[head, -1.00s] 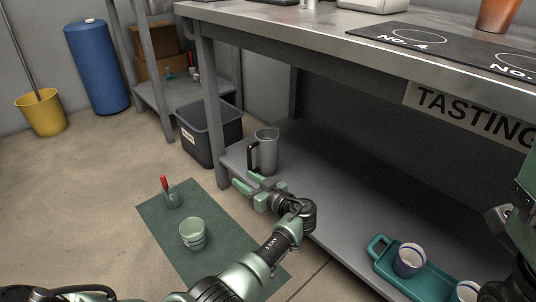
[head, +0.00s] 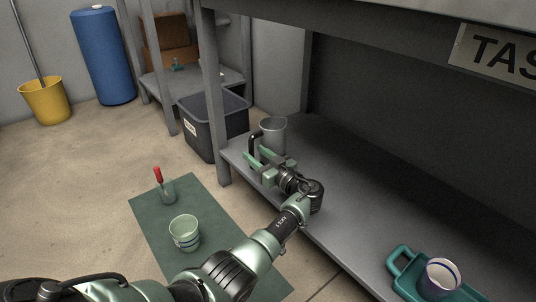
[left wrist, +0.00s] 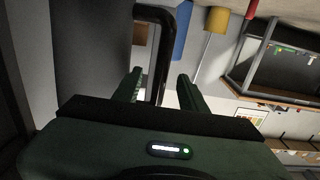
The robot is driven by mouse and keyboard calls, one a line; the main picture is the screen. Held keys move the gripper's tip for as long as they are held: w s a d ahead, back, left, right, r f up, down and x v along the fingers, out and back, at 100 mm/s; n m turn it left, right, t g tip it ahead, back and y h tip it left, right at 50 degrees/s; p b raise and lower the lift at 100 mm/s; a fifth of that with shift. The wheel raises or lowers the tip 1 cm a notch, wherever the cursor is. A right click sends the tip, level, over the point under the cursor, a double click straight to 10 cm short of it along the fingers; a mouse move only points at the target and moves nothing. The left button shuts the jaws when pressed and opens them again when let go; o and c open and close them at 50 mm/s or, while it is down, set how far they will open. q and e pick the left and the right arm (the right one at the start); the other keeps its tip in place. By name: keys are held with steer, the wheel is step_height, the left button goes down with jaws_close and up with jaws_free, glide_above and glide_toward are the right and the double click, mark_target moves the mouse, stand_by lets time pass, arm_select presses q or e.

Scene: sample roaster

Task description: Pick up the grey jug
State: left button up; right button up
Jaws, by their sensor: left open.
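The grey jug (head: 274,131) stands upright on the low shelf of the bench, near its left end. Its black handle (head: 256,136) faces left. My left gripper (head: 255,155) is open in front of the jug, at its handle side, and hides its lower part. In the left wrist view the jug's grey wall (left wrist: 92,48) fills the left side. The black handle (left wrist: 166,20) runs down between the two open fingers (left wrist: 159,78). I cannot tell whether either finger touches it. My right gripper is out of view.
A teal tray (head: 398,258) with a striped cup (head: 440,277) sits farther right on the shelf (head: 340,225). A bench leg (head: 213,110) and a dark bin (head: 215,128) stand left of the jug. A green mat (head: 205,205) holds a cup (head: 184,232) and a red-handled item (head: 158,176).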

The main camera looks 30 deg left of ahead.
arm_select(q)
steer(key=b+x, duration=0.1)
steer(key=x, duration=0.1)
steer(key=shift+w+a, duration=0.15)
steer(key=shift+a, duration=0.2)
jaws_close()
stand_by(1.0)
steer(key=shift+r, duration=0.1)
